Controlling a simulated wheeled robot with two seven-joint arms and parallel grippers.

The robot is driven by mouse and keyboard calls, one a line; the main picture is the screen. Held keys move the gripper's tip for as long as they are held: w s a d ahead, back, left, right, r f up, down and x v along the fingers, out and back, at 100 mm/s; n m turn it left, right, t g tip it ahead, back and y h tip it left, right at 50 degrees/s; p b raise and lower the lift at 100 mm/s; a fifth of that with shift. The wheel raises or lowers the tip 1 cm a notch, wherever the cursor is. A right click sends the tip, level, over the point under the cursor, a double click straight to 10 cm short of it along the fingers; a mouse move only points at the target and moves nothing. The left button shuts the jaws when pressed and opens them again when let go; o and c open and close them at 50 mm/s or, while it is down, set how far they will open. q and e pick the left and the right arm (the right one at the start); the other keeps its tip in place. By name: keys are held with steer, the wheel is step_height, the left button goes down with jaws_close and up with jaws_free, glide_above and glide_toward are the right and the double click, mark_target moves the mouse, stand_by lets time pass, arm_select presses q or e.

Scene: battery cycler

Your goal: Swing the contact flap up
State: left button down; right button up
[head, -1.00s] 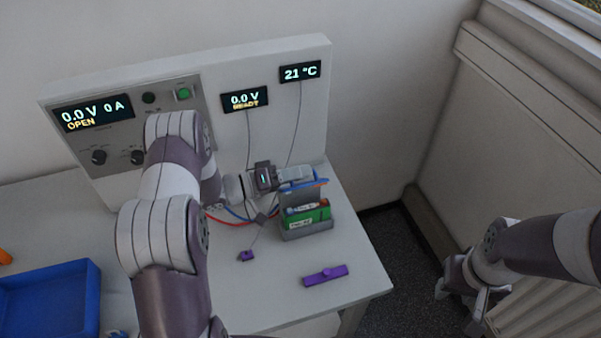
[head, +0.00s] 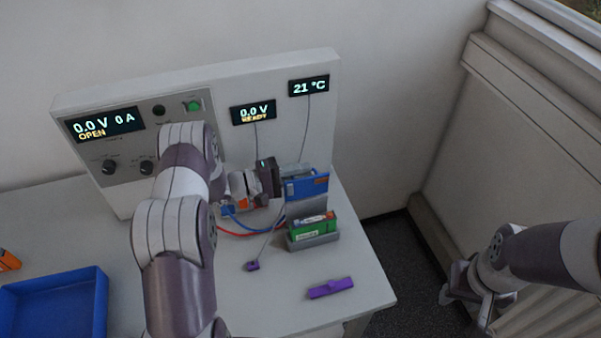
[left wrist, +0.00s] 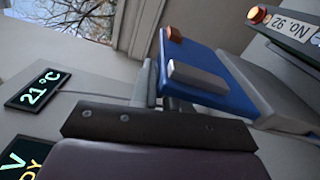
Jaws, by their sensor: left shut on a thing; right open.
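The contact flap (head: 306,186) is a blue plate at the top of the grey cell holder (head: 314,240). It is raised, with its broad blue face showing in the head view. It also shows in the left wrist view (left wrist: 196,76), with a grey block and copper-coloured contacts on it. My left gripper (head: 292,174) is shut on the flap at its left; the exact grip is partly hidden. A green cell (head: 312,231) sits in the holder below the flap. My right gripper (head: 466,306) is open and empty, away from the table at the lower right.
Red and blue leads run behind my left arm to the holder. A purple bar (head: 330,288) and a small purple piece (head: 252,266) lie on the table. A blue tray (head: 104,300) is at left. The instrument panel (head: 220,150) stands behind.

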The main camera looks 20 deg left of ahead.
arm_select(q)
steer(key=shift+w+a+r, duration=0.15)
steer(key=shift+w+r, duration=0.1)
stand_by(0.3)
steer(key=c, duration=1.2)
jaws_free()
steer(key=shift+c, duration=0.2)
steer(key=shift+o, duration=0.2)
steer(key=shift+s, duration=0.1)
steer(key=shift+s+a+f, duration=0.15)
steer(key=shift+f, duration=0.05)
steer(key=b+v, duration=0.2)
steer(key=v, duration=0.5)
steer(key=shift+r+b, duration=0.2)
steer(key=shift+b, duration=0.1)
